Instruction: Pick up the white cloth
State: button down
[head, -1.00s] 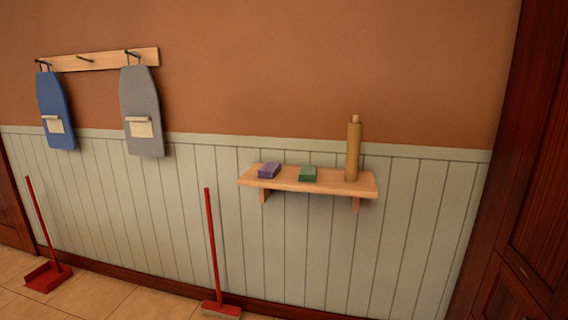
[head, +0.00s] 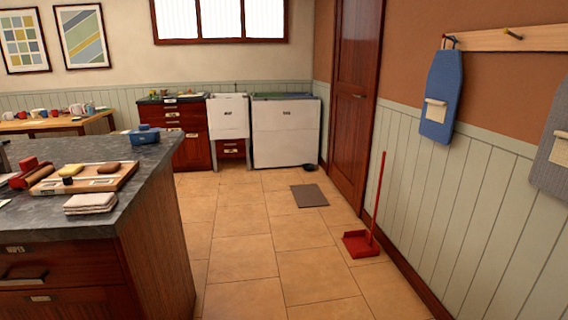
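A folded, whitish cloth stack (head: 90,203) lies on the dark stone top of the counter (head: 150,165) at the left, near its front edge. It looks pale with a slightly pinkish tone, and I cannot tell whether it is one cloth or several. It lies just in front of a wooden tray (head: 112,184) that bears small yellow and brown items. My gripper is not in view.
The counter with drawers (head: 60,275) fills the lower left. A red dustpan (head: 360,244) stands on the floor by the right wall. A grey mat (head: 309,195) lies before the wooden door (head: 352,100). The tiled floor (head: 260,250) between is clear.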

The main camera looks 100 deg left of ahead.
aim_at(99, 202)
jog(key=u, duration=3.6)
jog(key=i+l+u, duration=0.25)
jog(key=l, duration=1)
jog(key=l+u, duration=0.3)
jog(key=l, duration=0.9)
jog(key=k+l+u, duration=0.25)
jog(key=l, duration=1)
jog(key=i+l+u, duration=0.1)
jog(key=i+l, duration=0.25)
jog(key=i, duration=0.1)
